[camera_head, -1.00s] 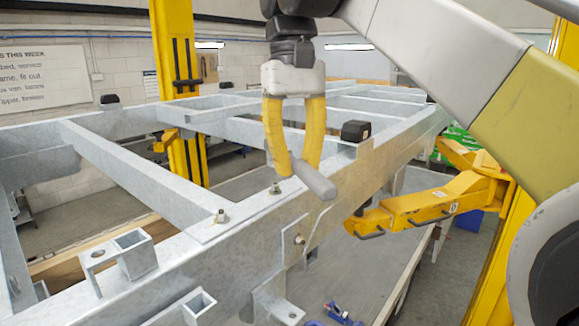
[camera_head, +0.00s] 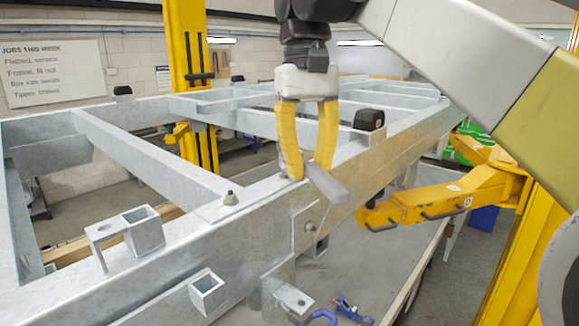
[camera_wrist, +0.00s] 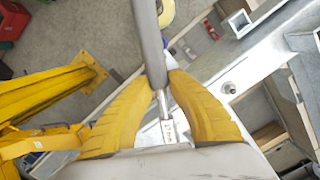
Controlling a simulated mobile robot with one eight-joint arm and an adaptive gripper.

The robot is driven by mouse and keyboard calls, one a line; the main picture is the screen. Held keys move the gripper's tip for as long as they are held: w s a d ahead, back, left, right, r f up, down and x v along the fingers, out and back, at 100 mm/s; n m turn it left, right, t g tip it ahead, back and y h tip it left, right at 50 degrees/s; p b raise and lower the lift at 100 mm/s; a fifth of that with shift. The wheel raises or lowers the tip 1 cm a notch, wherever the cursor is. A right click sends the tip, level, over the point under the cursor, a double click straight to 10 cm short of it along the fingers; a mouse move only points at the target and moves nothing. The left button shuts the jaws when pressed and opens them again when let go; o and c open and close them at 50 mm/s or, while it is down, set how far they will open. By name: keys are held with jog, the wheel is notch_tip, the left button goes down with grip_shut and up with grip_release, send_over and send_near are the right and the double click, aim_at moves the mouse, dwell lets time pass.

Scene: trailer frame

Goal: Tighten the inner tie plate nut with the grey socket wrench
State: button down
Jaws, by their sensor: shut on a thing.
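My gripper (camera_head: 308,168) has its yellow fingers closed on the grey socket wrench (camera_head: 327,184), whose handle sticks out toward the lower right. In the wrist view the wrench (camera_wrist: 151,50) runs between the fingers (camera_wrist: 163,88), with a grey handle and a bright metal shank. A tie plate (camera_head: 218,211) lies on top of the galvanised rail, with one nut (camera_head: 230,198) standing clear left of my gripper. This nut also seems to show in the wrist view (camera_wrist: 230,87). The other nut is hidden behind my fingers; I cannot tell whether the socket touches it.
A black box (camera_head: 369,119) stands on the rail behind my gripper. A yellow lift arm (camera_head: 420,204) reaches in at the right, and a yellow post (camera_head: 187,80) stands behind. A bracket (camera_head: 126,233) rises at the lower left. A blue tool (camera_head: 350,311) lies below the rail.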

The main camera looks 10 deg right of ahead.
jog(key=shift+f, duration=0.3)
jog(key=shift+f+b, duration=0.55)
jog(key=shift+f, duration=0.15)
jog(key=shift+a+m+p, duration=0.4)
jog(key=shift+a+m, duration=0.5)
jog(key=shift+w+a+m+p, duration=0.1)
jog(key=shift+a+m+p, duration=0.3)
jog(key=shift+a+m, duration=0.5)
